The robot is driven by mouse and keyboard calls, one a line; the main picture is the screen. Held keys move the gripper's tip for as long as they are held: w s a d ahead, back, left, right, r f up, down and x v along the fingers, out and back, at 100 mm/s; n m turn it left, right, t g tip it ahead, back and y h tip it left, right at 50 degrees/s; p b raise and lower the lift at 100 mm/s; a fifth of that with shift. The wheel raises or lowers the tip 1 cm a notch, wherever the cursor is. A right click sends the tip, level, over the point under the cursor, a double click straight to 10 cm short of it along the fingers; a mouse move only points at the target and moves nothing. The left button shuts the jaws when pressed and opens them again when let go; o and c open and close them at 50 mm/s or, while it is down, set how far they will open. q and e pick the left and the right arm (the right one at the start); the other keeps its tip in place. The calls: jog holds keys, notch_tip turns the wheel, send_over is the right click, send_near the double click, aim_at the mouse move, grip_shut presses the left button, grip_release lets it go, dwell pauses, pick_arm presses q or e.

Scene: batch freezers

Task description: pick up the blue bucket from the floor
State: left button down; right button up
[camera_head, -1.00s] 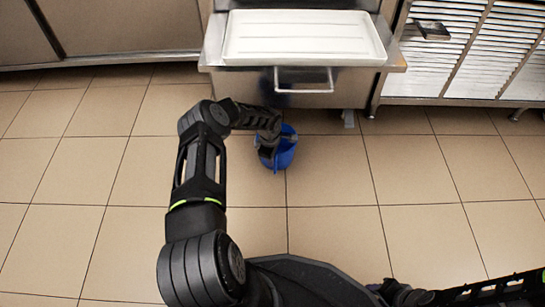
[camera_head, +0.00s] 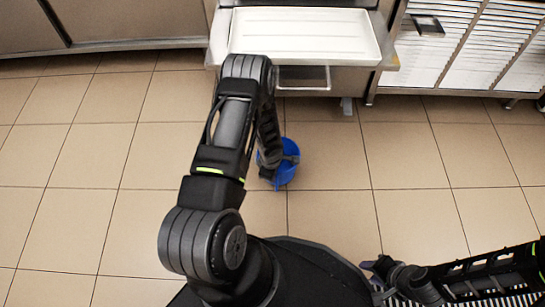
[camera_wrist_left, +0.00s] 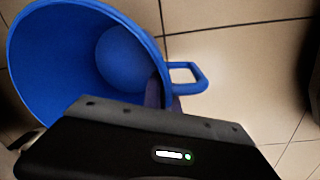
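The blue bucket (camera_head: 287,172) is below the front of the steel unit in the head view, tilted, its mouth partly covered by my left arm. In the left wrist view the bucket (camera_wrist_left: 45,60) fills the upper left, with its blue side handle at the right of the rim. My left gripper (camera_head: 270,164) is at the bucket's rim. Its fingers (camera_wrist_left: 163,94) straddle the bucket wall and appear closed on it; the palm hides part of them. My right gripper (camera_head: 373,277) is low in the head view, empty, its fingers apart, far from the bucket.
Slatted white panels (camera_head: 480,60) stand at the right, steel cabinets (camera_head: 130,22) at the back left. The tiled floor (camera_head: 420,160) around is clear.

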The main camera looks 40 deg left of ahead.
pick_arm(q)
jog(key=shift+s+d, duration=0.75)
jog(key=shift+s, duration=0.25)
